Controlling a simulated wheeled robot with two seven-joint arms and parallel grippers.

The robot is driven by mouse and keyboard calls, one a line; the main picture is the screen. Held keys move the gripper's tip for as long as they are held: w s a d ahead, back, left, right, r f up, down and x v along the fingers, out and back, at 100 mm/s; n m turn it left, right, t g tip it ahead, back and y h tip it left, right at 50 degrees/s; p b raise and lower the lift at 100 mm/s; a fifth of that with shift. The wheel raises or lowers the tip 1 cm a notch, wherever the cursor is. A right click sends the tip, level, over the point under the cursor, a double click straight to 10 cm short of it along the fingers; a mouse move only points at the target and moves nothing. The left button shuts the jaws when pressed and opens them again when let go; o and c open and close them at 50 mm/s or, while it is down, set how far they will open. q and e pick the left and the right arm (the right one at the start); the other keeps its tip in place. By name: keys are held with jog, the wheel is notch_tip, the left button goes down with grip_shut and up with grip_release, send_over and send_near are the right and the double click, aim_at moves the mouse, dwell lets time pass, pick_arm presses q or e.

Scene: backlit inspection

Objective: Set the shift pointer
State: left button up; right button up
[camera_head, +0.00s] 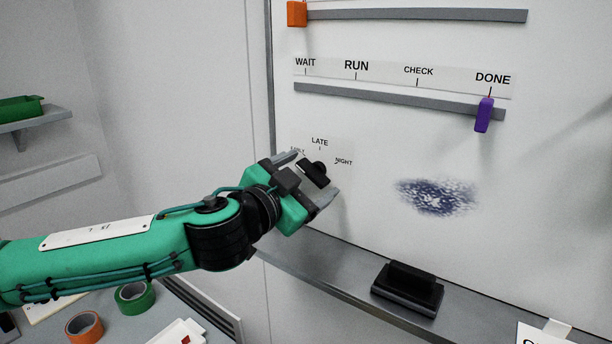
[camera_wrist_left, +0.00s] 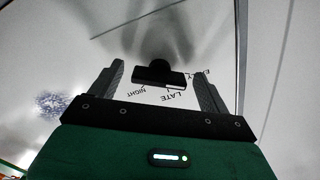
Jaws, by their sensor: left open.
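The shift pointer (camera_head: 316,172) is a black bar with a round hub on the white board. Its dial plate (camera_head: 335,150) reads LATE at the top and NIGHT at the right; the left label is partly hidden by my gripper. My left gripper (camera_head: 313,176) is open, with its fingers on either side of the pointer. In the left wrist view the pointer (camera_wrist_left: 158,76) lies between the open fingers (camera_wrist_left: 160,68), with a visible gap at each side. A pale strip shows at its end near LATE; I cannot tell its exact setting. My right gripper is out of view.
A purple slider (camera_head: 484,114) stands under DONE on a grey rail (camera_head: 390,97). An orange slider (camera_head: 297,14) sits on the upper rail. A black eraser-like block (camera_head: 408,288) rests on the ledge below. Tape rolls (camera_head: 135,297) lie at lower left. Blue smudges mark the board.

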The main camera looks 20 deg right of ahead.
pick_arm(q)
jog(key=c, duration=1)
